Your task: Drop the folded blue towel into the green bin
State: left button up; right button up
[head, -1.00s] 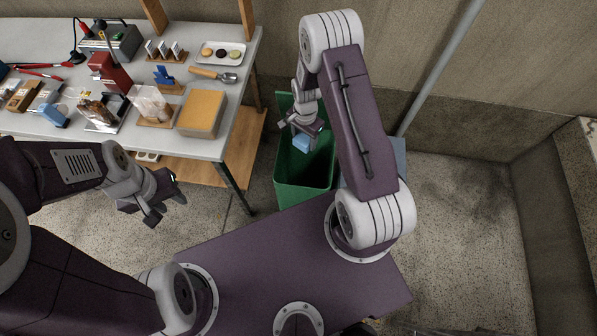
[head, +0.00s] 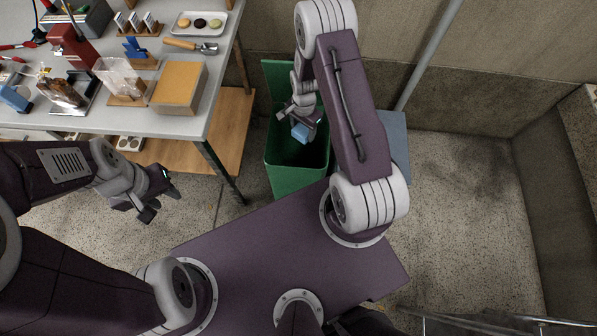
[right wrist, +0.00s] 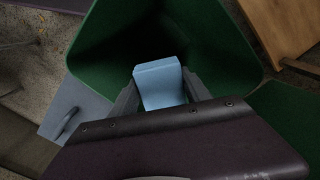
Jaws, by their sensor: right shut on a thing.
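The folded blue towel (head: 301,133) is held in my right gripper (head: 305,122), over the mouth of the green bin (head: 296,180). In the right wrist view the towel (right wrist: 160,84) sits between the two fingers of my right gripper (right wrist: 162,98), which is shut on it. The dark inside of the green bin (right wrist: 220,50) lies below and around the towel there. The bin's green lid stands open at the back. My left gripper (head: 152,205) hangs empty over the floor at the left, with its fingers apart.
A table (head: 190,128) at the left holds a yellow-topped block (head: 180,84), a plate of cookies (head: 200,24), a scoop (head: 190,45) and several other goods. A blue-grey box (head: 397,140) stands right of the bin. The floor at the far right is clear.

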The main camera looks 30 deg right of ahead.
jog(key=shift+f, duration=0.45)
pick_arm(q)
jog(key=shift+f, duration=0.3)
pick_arm(e)
jog(key=shift+r, duration=0.15)
jog(key=o, duration=1.4)
notch_tip(320, 180, up, 9)
jog(key=shift+r+p, duration=0.1)
jog(key=shift+p, duration=1.1)
pick_arm(q)
notch_tip(320, 180, up, 2)
jog(key=shift+r, duration=0.15)
